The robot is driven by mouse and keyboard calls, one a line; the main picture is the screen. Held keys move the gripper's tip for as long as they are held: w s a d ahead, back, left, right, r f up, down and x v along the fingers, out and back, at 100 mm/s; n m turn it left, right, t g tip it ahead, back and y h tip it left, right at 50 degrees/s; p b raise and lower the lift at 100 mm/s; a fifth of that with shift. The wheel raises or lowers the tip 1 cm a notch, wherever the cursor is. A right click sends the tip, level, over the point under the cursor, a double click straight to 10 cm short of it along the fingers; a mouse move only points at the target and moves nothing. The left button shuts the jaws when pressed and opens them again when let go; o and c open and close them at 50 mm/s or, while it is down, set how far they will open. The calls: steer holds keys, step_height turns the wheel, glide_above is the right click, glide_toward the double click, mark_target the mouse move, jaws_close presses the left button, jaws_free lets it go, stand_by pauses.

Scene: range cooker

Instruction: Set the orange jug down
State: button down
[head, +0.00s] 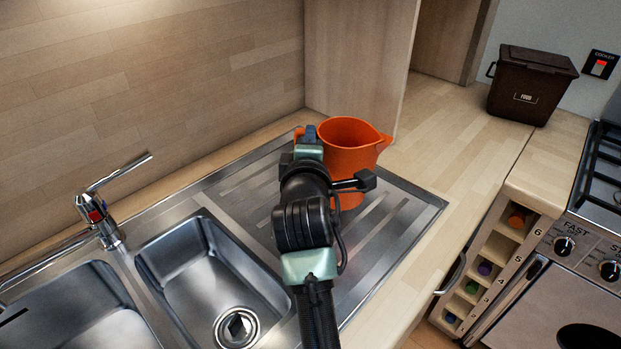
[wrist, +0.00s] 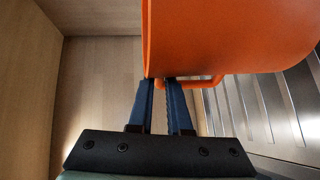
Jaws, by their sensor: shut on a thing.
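The orange jug (head: 350,140) is over the steel draining board (head: 405,215), beside the sink, with its mouth up and its spout to the right. My arm hides part of its left side and lower body. I cannot tell whether its base touches the board. In the wrist view the jug (wrist: 225,35) fills the upper right, with its handle low beneath it. My gripper (wrist: 165,85) is shut on the jug's handle, its blue fingers meeting there.
A sink bowl (head: 205,265) and a tap (head: 100,210) are at the left. A wooden panel (head: 355,60) stands behind the jug. A brown food bin (head: 530,85) is at the back right, near the cooker (head: 600,200). The wooden worktop (head: 455,125) right of the board is clear.

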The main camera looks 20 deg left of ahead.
step_height(320, 180, down, 6)
steer(key=shift+r, duration=0.1)
steer(key=c, duration=0.9)
jaws_free()
steer(key=shift+o, duration=0.2)
steer(key=b+v, duration=0.1)
steer(key=v, duration=1.1)
